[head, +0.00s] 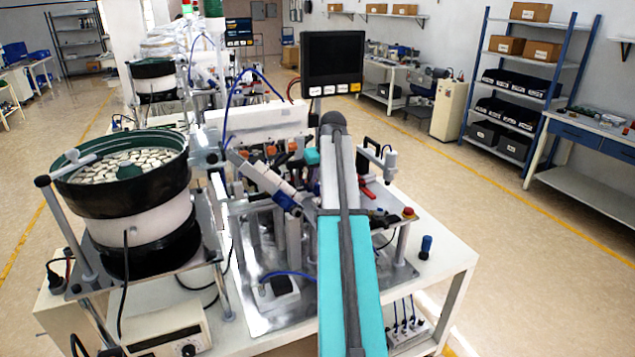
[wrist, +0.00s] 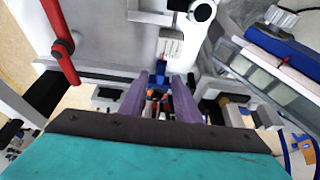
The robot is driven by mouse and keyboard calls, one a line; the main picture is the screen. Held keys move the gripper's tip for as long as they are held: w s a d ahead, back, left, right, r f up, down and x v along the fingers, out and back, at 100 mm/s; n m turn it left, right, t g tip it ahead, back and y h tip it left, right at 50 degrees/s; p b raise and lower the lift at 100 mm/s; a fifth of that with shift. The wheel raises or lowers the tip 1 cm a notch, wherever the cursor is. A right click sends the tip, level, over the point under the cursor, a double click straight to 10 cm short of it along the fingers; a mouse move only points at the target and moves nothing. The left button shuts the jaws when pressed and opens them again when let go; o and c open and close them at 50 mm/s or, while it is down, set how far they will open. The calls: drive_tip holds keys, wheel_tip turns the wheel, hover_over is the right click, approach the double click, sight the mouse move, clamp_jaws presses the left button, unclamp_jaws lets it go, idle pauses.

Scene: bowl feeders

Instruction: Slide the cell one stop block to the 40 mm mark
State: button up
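In the wrist view, my gripper (wrist: 158,82) has its two grey-purple fingers apart, with a gap between them. A small blue block (wrist: 160,74), which looks like the stop block, lies in line with that gap near the fingertips. I see no finger clearly touching it. A pale plate with fine marks (wrist: 170,47) lies just beyond the blue block; its figures are too small to read, so the 40 mm mark cannot be made out. Small orange and dark parts show between the fingers. In the head view my arm hides the gripper and the block.
A red lever (wrist: 62,46) stands at upper left in the wrist view, and an angled track (wrist: 255,75) runs at right. In the head view, a bowl feeder (head: 130,190) full of pale parts stands left, and a dark monitor (head: 332,60) rises behind my arm.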

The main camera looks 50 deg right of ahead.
drive_tip(key=shift+x, duration=0.85)
clamp_jaws()
